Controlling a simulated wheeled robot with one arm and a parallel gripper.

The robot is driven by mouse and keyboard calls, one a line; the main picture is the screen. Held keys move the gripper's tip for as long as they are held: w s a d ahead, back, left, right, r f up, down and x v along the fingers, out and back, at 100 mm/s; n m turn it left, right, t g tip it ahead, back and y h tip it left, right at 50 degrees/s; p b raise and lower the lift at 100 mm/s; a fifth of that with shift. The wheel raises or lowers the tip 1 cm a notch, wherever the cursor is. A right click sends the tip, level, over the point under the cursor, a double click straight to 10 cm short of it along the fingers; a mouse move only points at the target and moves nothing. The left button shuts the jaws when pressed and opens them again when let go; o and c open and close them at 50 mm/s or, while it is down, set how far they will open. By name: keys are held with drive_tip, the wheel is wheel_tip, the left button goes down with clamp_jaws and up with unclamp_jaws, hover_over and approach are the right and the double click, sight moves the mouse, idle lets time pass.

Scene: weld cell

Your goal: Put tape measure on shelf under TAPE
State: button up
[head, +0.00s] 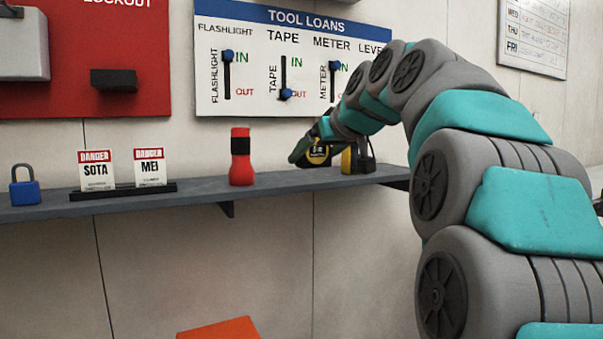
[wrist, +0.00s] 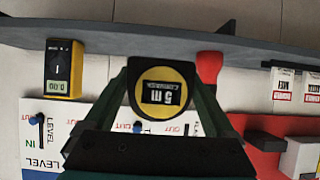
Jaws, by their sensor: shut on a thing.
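The tape measure, round with a yellow rim and a black "5 m" face, is between the fingers of my gripper (wrist: 161,78) in the wrist view (wrist: 180,77). In the head view my gripper (head: 306,148) and the tape measure (head: 319,156) are over the shelf (head: 285,179), between the red flashlight (head: 241,160) and the yellow meter (head: 358,157). I cannot tell whether it touches the shelf. The TAPE label (head: 283,38) is on the TOOL LOANS board above, slightly left of the tape measure. The TAPE slider (head: 286,94) is at OUT.
The meter (wrist: 63,68) and flashlight (wrist: 209,66) stand on either side in the wrist view. The METER slider (head: 335,66) and FLASHLIGHT slider (head: 228,55) are at IN. A blue padlock (head: 24,186) and DANGER tags (head: 97,170) are at the shelf's left.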

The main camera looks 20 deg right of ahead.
drive_tip(key=p, duration=0.3)
hover_over(303, 179)
drive_tip(key=shift+w+d+f, duration=0.15)
drive_tip(key=shift+w+f, duration=0.15)
drive_tip(key=shift+f, duration=2.05)
drive_tip(key=shift+f+b, duration=0.2)
drive_tip(key=shift+b, duration=0.2)
drive_tip(key=o, duration=1.4)
drive_tip(key=shift+c, duration=0.2)
drive_tip(key=shift+r, duration=0.15)
drive_tip(key=shift+s+r, duration=0.1)
drive_tip(key=shift+s, duration=0.05)
drive_tip(key=b+v, duration=0.1)
drive_tip(key=v, duration=1)
drive_tip(key=shift+s, duration=0.3)
drive_tip(key=shift+r, duration=0.15)
